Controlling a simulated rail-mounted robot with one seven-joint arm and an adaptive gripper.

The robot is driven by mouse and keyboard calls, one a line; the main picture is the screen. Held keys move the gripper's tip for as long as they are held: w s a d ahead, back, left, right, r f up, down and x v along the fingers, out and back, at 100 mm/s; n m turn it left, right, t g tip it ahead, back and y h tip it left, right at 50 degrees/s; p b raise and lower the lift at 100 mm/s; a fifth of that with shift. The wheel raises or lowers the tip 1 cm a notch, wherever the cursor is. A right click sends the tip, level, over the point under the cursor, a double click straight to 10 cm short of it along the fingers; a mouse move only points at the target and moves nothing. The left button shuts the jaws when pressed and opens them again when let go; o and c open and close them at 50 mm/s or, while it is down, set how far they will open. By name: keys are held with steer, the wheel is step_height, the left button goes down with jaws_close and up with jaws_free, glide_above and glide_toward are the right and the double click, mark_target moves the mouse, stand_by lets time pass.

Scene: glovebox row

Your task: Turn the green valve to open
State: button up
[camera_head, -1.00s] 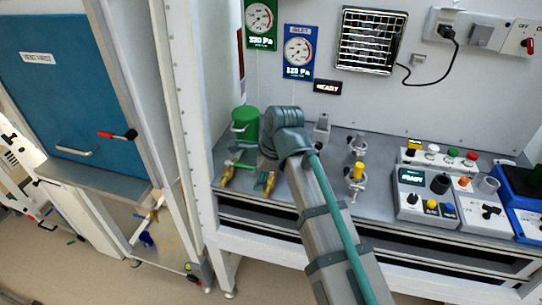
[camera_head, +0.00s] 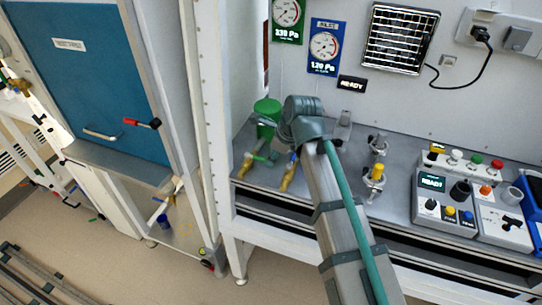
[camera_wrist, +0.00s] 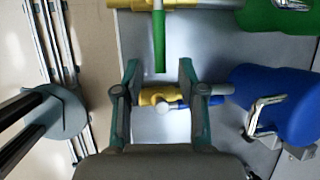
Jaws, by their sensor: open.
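The green valve shows in the wrist view as a brass body (camera_wrist: 124,4) at the top edge with a green lever (camera_wrist: 159,42). The lever stands across the pipe, and its free end lies between the fingertips of my gripper (camera_wrist: 159,70). My gripper is open, with a gap on each side of the lever. A second brass valve (camera_wrist: 160,97) with a blue handle lies lower between the fingers. In the head view the green valve's brass body (camera_head: 243,168) is at the bench's left end, and my wrist partly hides the area.
A green canister (camera_wrist: 280,14) and a blue canister (camera_wrist: 285,105) stand close on the right in the wrist view. A yellow-topped fitting (camera_head: 376,172) and a control box (camera_head: 443,196) sit further right on the bench. A white frame post (camera_head: 212,130) borders the left.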

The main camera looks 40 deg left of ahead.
mark_target(260, 159)
steer(key=shift+x, duration=1.2)
jaws_close()
